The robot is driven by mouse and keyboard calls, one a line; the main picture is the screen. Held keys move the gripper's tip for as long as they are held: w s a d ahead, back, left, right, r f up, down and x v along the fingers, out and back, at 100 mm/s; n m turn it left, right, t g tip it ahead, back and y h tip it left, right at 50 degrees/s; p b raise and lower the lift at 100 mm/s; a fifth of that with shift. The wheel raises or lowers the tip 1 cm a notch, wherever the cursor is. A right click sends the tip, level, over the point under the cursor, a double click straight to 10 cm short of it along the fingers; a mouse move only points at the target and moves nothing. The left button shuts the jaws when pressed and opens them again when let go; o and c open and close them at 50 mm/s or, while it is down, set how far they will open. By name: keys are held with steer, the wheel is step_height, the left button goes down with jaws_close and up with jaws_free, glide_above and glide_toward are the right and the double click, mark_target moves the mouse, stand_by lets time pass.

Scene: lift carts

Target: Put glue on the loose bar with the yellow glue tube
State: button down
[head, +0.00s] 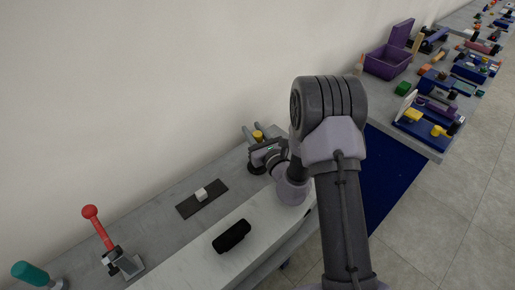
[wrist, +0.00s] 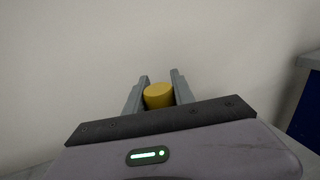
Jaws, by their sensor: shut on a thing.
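My gripper (head: 254,130) is shut on a yellow round-ended thing, seemingly the yellow glue tube (head: 258,135). In the wrist view the tube (wrist: 158,95) sits between the two grey fingers (wrist: 160,77), with only its blunt end showing. The gripper is at the far end of the grey bench, near the wall. A small white block (head: 201,194) lies on a dark flat plate (head: 186,207) on the bench. A black rounded bar (head: 231,236) lies on the pale board nearer me. I cannot tell which of these is the loose bar.
A plain wall is behind. At the right, another table holds a purple bin (head: 388,62) and several coloured parts. A blue mat (head: 395,165) lies between.

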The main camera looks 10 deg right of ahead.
stand_by(0.4)
step_height(320, 180, up, 10)
steer(key=p, duration=0.4)
steer(key=c, duration=1.8)
jaws_free()
steer(key=shift+c, duration=0.2)
jaws_close()
